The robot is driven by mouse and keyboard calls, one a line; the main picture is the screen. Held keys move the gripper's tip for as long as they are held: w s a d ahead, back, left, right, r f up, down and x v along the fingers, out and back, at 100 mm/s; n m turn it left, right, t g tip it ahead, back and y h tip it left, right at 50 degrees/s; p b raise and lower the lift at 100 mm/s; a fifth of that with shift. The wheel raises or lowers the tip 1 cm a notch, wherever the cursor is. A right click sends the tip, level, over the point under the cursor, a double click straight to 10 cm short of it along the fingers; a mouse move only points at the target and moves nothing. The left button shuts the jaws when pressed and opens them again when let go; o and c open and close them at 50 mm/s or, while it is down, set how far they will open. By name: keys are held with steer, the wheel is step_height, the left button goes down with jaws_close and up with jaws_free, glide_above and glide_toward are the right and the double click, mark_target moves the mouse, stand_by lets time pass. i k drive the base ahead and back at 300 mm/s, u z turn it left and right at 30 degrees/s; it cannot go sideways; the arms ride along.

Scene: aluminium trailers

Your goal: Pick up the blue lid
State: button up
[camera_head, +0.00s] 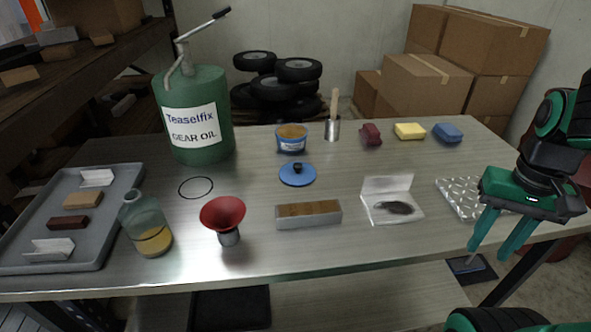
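The blue lid (294,178) is a round disc with a small dark knob on top. It lies on the table near the middle, in front of an open blue tub (291,138) with brownish contents. The lid and the tub are apart. My gripper (490,250) is at the right, by the table's front right edge. Its two green fingers point down and are spread apart with nothing between them. It is far to the right of the lid.
A brush block (308,221), a red funnel (224,216) and a black ring (196,187) lie around the lid. A white folded sheet (388,187) and a dimpled metal plate (456,196) lie between it and my gripper. A green oil can (197,150) stands at back left.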

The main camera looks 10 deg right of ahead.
mark_target(294, 174)
steer(key=k, duration=1.2)
steer(key=z, duration=0.4)
steer(key=i, duration=1.5)
steer(key=u, duration=0.45)
